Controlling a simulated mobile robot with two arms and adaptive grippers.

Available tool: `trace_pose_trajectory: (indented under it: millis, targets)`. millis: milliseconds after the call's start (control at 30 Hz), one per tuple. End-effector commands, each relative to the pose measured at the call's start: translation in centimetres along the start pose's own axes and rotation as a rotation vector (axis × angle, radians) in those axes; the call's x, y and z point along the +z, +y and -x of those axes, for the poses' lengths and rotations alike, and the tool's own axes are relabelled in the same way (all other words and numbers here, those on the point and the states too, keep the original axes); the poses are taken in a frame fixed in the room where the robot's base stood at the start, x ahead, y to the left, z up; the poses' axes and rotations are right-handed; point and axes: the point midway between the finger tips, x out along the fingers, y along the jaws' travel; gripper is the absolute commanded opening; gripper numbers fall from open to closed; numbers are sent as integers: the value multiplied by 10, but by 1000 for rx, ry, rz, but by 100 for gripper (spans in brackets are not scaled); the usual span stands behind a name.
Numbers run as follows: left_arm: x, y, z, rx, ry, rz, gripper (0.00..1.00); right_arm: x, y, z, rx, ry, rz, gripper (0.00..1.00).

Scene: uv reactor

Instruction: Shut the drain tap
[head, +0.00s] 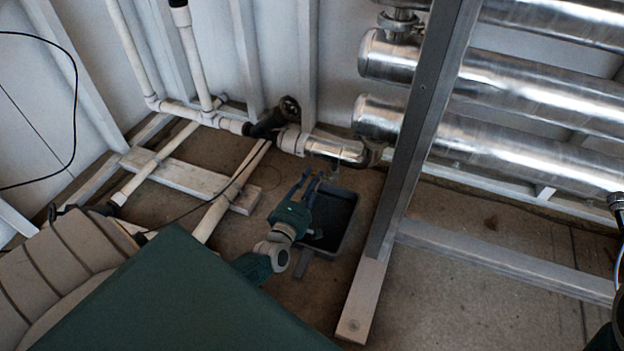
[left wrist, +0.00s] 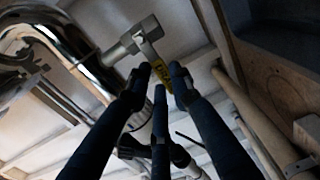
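The drain tap (left wrist: 135,40) shows in the left wrist view as a grey metal fitting on the pipework, with a yellow lever (left wrist: 163,76) hanging from it. In the head view the tap (head: 333,163) is small, under the silver pipe end. My left gripper (head: 313,178) is just below it. In the left wrist view the dark fingers of my left gripper (left wrist: 161,80) are apart, with the lever between their tips. I cannot tell whether they touch it. The fingers hide part of the lever.
A dark tray (head: 347,237) lies on the floor beneath the tap and my left gripper. A grey metal post (head: 415,130) stands close on the right. White pipes (head: 175,108) run along the left wall. Large shiny cylinders (head: 480,135) fill the upper right.

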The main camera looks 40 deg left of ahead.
Motion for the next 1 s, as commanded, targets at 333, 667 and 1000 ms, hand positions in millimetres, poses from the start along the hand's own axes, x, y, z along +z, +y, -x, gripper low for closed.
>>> trace_pose_trajectory:
  millis: [333, 667, 1000]
  targets:
    - [0, 0, 0, -1, -1, 0, 41, 0, 0, 0, 0, 0, 0, 25]
    - [0, -2, 40, -5, -2, 1, 41, 0, 0, 0, 0, 1, 1, 25]
    - [0, -2, 105, -4, -2, 0, 41, 0, 0, 0, 0, 1, 0, 25]
